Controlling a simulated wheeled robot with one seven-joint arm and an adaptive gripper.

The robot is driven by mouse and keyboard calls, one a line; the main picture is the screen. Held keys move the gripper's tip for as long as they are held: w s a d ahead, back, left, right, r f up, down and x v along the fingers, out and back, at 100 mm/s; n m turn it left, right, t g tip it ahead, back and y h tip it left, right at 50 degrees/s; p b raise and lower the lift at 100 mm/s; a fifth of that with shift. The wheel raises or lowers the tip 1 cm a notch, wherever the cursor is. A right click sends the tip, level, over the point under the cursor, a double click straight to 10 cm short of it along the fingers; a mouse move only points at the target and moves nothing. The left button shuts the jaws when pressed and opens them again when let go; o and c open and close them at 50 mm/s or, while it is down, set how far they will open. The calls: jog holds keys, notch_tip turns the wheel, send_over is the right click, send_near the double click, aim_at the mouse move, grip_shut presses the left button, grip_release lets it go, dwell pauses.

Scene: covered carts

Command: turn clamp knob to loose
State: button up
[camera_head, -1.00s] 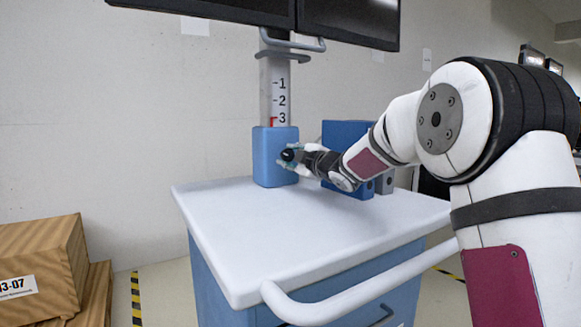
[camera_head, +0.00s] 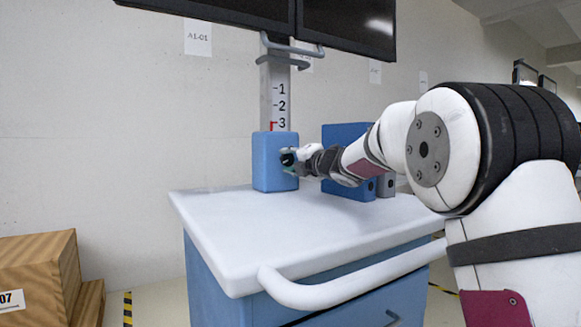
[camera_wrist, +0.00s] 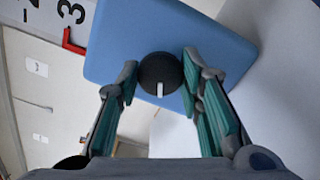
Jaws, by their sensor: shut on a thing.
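The clamp knob (camera_wrist: 160,72) is round and black with a white pointer mark. In the wrist view it sits on the face of the blue clamp block (camera_wrist: 215,40), its mark pointing down in the picture. My gripper (camera_wrist: 158,84) has one teal-padded finger on each side of the knob and is shut on it. In the head view my gripper (camera_head: 289,160) is at the right front of the clamp block (camera_head: 268,150), and the fingers partly hide the knob. The block is at the foot of a grey column (camera_head: 275,85) with a scale and a red pointer near 3.
The block stands at the back of a white cart top (camera_head: 270,225) with a front handle (camera_head: 330,288). Blue boxes (camera_head: 345,135) stand right of the knob, behind my arm. Dark monitors (camera_head: 345,25) hang above. The cart top's front is clear. Wooden crates (camera_head: 40,265) stand at lower left.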

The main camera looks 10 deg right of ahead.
jog(key=shift+f+n+b, duration=0.15)
jog(key=shift+n+b, duration=0.15)
jog(key=shift+n, duration=0.3)
jog(key=o, duration=1.2)
jog(key=shift+c, duration=0.2)
jog(key=shift+s+d, duration=0.15)
jog(key=shift+s, duration=0.3)
jog(key=v, duration=1.1)
